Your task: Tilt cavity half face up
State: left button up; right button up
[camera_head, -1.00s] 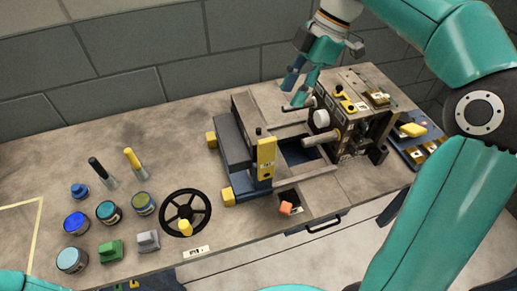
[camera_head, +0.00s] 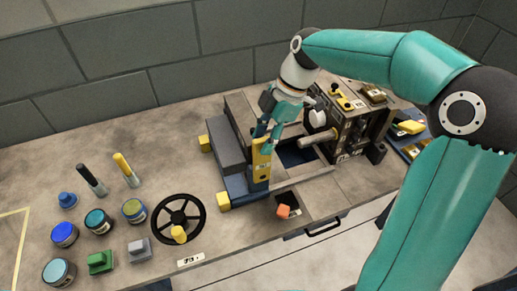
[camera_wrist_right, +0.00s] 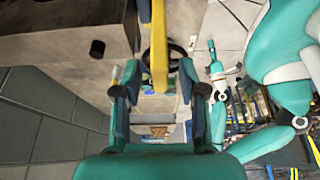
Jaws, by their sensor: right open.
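The mould stands at the middle right of the bench. Its left part is a grey block (camera_head: 227,149) on a blue base with yellow corner blocks, upright beside the open blue-lined well (camera_head: 298,153). A yellow upright bar (camera_head: 261,161) is at its front; it also shows in the right wrist view (camera_wrist_right: 159,45). I cannot tell which part is the cavity half. My right gripper (camera_head: 266,135) is open at the bar's top, its fingers (camera_wrist_right: 160,95) to either side of the bar in the wrist view. Contact is unclear. My left gripper (camera_wrist_right: 220,88) appears small in the wrist view.
A black handwheel (camera_head: 179,219) with a yellow knob lies left of the mould. Several jars (camera_head: 64,234), two upright markers (camera_head: 92,180) and small blocks (camera_head: 100,262) stand further left. The instrumented block (camera_head: 352,117) is at right. The bench's back left is clear.

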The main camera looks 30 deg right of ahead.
aim_at(253, 160)
jog(key=shift+x, duration=2)
jog(key=shift+c, duration=0.4)
grip_shut()
